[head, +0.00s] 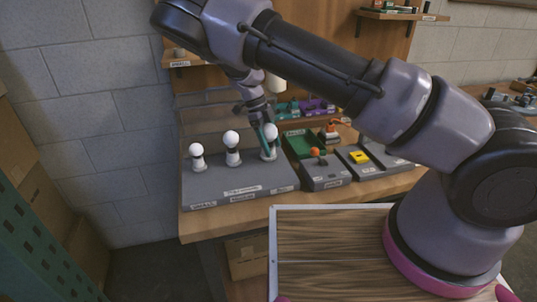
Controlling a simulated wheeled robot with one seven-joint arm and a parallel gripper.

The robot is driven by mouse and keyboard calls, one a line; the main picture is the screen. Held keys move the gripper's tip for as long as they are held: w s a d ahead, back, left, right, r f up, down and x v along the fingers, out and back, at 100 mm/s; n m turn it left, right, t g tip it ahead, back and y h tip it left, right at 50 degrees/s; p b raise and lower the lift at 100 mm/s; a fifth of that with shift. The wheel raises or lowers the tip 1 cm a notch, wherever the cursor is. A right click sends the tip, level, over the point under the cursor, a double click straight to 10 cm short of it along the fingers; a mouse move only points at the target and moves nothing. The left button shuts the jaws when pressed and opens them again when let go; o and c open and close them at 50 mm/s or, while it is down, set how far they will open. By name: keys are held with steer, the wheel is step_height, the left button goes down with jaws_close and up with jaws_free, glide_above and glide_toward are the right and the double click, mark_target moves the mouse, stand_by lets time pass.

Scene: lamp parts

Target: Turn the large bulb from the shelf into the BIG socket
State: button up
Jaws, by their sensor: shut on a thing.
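A grey socket board (215,189) lies on the wooden bench with three sockets in a row. White bulbs stand upright at the left socket (196,150) and the middle socket (231,139). My gripper (268,143) points down at the right end of the row, shut on a white bulb (271,131). This bulb is upright over the right socket (269,157) and partly hidden by the fingers. I cannot tell how deep it sits in the socket. The board's labels are too small to read surely.
A small wall shelf (183,62) is behind at upper left. My arm crosses above the bench.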

steer(key=m+g, duration=0.1)
steer(key=m, duration=0.2)
steer(key=shift+s+y, duration=0.15)
steer(key=shift+y, duration=0.25)
steer(key=shift+a+m, duration=0.1)
steer(key=shift+m, duration=0.2)
